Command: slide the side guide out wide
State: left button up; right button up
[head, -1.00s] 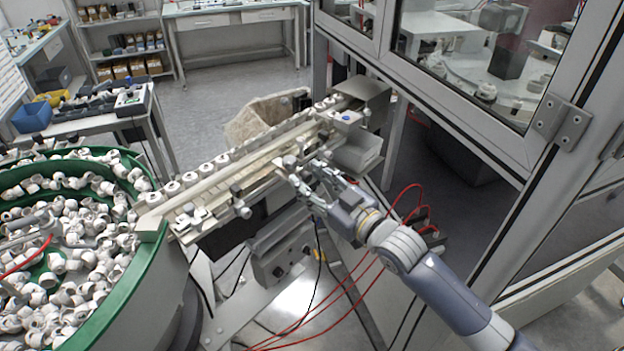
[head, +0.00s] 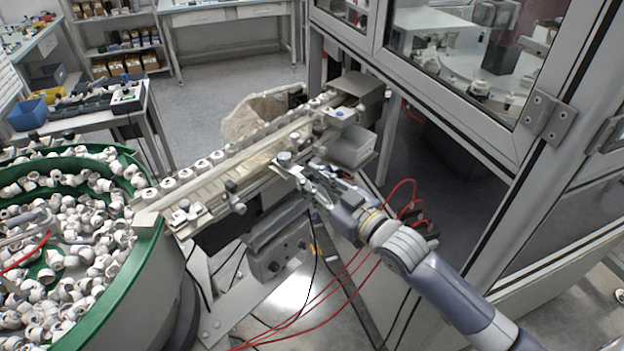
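The side guide appears to be the long pale rail (head: 220,168) beside the row of white caps (head: 201,166) on the linear track. Small clamps with knobs stand along its near side, one being the dark-topped knob (head: 284,158). My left gripper is not in view.
A green-rimmed bowl (head: 147,222) full of white caps stands at the left. A glazed machine enclosure (head: 560,165) borders the right side. Red hoses (head: 335,295) hang below my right arm. A grey box (head: 352,147) sits by the track's far end.

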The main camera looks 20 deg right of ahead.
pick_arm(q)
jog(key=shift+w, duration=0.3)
pick_arm(e)
jog(key=shift+o, duration=0.7)
jog(key=shift+s+d, duration=0.1)
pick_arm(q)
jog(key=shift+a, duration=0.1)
pick_arm(e)
jog(key=v, duration=1.1)
jog(key=shift+s+d, duration=0.15)
jog(key=shift+s, duration=0.25)
